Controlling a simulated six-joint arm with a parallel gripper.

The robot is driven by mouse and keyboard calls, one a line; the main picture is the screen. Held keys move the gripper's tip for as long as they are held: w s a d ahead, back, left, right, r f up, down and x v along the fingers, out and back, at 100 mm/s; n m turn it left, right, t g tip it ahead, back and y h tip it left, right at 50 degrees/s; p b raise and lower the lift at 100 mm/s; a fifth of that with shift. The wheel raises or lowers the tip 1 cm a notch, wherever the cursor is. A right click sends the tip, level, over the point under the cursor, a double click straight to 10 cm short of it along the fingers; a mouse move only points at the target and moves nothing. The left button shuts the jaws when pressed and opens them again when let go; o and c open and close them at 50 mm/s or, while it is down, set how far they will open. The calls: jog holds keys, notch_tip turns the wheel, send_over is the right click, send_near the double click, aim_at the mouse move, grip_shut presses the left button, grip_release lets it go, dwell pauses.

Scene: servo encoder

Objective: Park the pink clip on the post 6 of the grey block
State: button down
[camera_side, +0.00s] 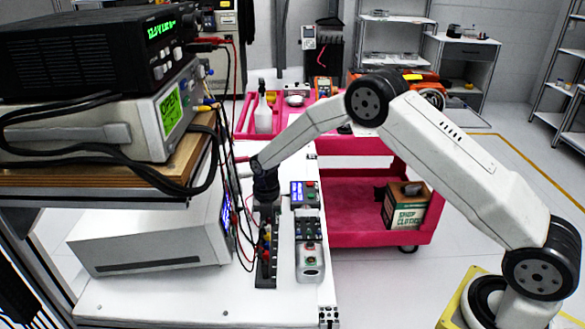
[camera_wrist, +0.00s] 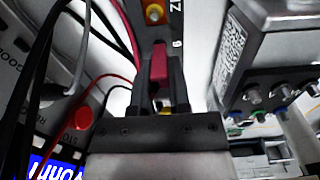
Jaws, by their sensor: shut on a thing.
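My gripper (camera_wrist: 170,85) is shut on the pink clip (camera_wrist: 158,62), which sits between its two dark fingers in the wrist view. The clip lies over the grey block (camera_wrist: 178,22), just beside the printed 6, and hides the post there. Whether clip and post touch cannot be told. A post with a yellow-orange collar (camera_wrist: 154,13) shows farther up the block. In the side view the block (camera_side: 266,275) stands on the white bench, with several coloured posts along it. My gripper (camera_side: 266,195) points down at its far end; the clip cannot be made out there.
Red and black cables (camera_wrist: 118,25) run close to the left of my gripper in the wrist view. A white instrument (camera_side: 150,240) stands left of the block.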

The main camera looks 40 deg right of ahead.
jog(key=c, duration=0.5)
grip_release()
jog(key=shift+r, duration=0.1)
jog(key=shift+r, duration=3.35)
jog(key=shift+s+r, duration=0.1)
